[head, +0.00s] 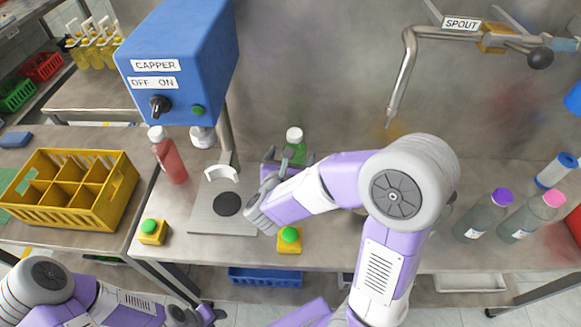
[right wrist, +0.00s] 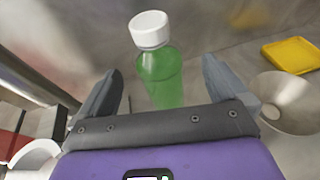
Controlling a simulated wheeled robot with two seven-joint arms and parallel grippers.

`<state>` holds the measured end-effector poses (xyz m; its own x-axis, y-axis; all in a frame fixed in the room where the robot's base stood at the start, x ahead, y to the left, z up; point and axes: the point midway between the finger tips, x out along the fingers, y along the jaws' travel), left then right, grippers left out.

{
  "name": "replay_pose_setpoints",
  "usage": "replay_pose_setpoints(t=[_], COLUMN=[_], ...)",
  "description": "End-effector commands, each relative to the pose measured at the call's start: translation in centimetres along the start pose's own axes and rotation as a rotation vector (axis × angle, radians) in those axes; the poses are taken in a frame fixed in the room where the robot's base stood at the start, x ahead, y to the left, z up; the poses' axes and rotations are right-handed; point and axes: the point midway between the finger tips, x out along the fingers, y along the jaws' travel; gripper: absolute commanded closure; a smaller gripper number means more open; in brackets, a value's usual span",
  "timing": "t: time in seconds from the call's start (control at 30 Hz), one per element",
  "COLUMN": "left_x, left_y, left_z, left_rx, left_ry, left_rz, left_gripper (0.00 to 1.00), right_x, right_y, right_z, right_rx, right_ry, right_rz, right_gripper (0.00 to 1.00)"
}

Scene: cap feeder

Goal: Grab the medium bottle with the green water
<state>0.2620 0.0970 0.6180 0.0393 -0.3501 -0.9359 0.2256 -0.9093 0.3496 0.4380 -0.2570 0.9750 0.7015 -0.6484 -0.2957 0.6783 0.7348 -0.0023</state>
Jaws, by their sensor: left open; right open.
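The bottle with green water (head: 299,154) has a white cap and stands upright at the back of the steel table, right of the capper. In the right wrist view the green bottle (right wrist: 160,78) stands between and beyond the fingertips. My right gripper (head: 280,161) reaches to the bottle from the front; its arm hides the bottle's lower part. In the right wrist view this gripper (right wrist: 158,82) is open with nothing clamped. My left gripper (head: 203,314) is low at the front, below the table edge, open and clear of the bottles.
Bottles with purple (head: 484,218) and pink (head: 533,217) caps stand at right. A yellow crate (head: 72,216) is at left. Green-button boxes (head: 152,233) sit along the front edge. The spout (head: 402,75) hangs over the back.

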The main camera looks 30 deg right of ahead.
Motion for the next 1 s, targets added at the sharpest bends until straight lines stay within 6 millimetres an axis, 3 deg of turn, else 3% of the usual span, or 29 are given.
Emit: replay_pose_setpoints(t=[0.37,0.63,0.93,1.0], left_x=[1.1,2.0,2.1,2.1], left_y=[-0.4,-0.8,-0.8,-0.8], left_z=[0.0,-0.1,-0.1,-0.1], left_rx=[0.0,0.0,0.0,0.0], left_ry=[0.0,0.0,0.0,0.0], left_rz=[0.0,0.0,0.0,0.0], left_gripper=[0.57,0.57,0.57,0.57], right_x=[3.3,7.1,7.7,7.7], right_y=[0.1,0.3,0.4,0.4], right_z=[-0.4,-0.1,0.0,0.0], right_rx=[0.003,0.002,0.001,0.001], right_ry=[0.001,0.001,0.001,0.001], right_rz=[-0.003,-0.003,0.0,0.0], right_gripper=[0.0,0.0,0.0,0.08])
